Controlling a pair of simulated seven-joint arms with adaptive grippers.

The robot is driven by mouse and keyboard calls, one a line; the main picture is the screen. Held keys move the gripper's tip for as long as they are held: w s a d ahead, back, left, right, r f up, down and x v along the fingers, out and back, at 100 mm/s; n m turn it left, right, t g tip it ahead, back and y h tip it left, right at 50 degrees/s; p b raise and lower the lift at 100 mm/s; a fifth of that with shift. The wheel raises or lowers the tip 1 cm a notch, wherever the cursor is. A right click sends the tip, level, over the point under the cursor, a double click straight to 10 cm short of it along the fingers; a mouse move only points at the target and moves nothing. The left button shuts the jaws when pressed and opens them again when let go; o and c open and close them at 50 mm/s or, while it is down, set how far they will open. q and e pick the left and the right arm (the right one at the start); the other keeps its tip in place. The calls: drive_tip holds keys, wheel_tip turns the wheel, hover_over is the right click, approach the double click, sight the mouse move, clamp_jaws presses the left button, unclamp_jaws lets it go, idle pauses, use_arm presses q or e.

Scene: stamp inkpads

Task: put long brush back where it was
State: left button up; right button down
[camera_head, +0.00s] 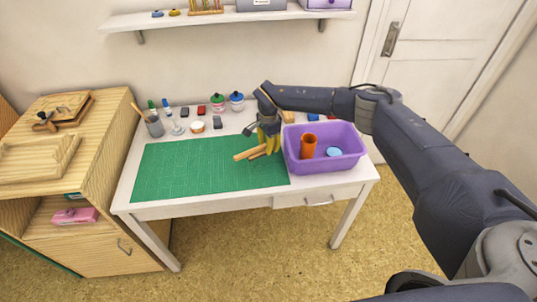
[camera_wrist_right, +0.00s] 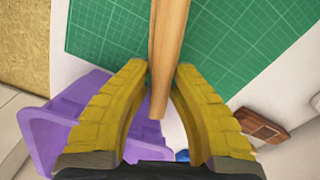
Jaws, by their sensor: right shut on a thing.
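My right gripper (camera_head: 268,138) is low over the right end of the green mat, just left of the purple bin. In the wrist view its two yellow fingers (camera_wrist_right: 161,68) are closed on a plain round wooden handle (camera_wrist_right: 170,35), which I take for the long brush. The handle's end sticks back between the fingers. Its far end runs out of frame, so no bristles show. In the head view wooden sticks (camera_head: 246,154) lie at the fingertips, and I cannot tell them apart clearly. A grey cup (camera_head: 155,127) with a wooden handle in it stands at the back left. My left gripper is not in view.
The purple bin (camera_head: 345,166) holds an orange cylinder (camera_head: 308,146) and a light blue round thing (camera_head: 334,152). Jars, bottles and inkpads line the table's back edge. The green mat (camera_head: 185,168) is mostly clear. A wooden cabinet (camera_head: 105,135) stands left of the table.

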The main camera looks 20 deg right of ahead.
sight(268, 159)
drive_tip(key=shift+f, duration=2.1)
drive_tip(key=shift+f, duration=0.15)
drive_tip(key=c, duration=1.2)
unclamp_jaws()
wheel_tip(268, 159, up, 12)
drive_tip(key=shift+r, duration=0.15)
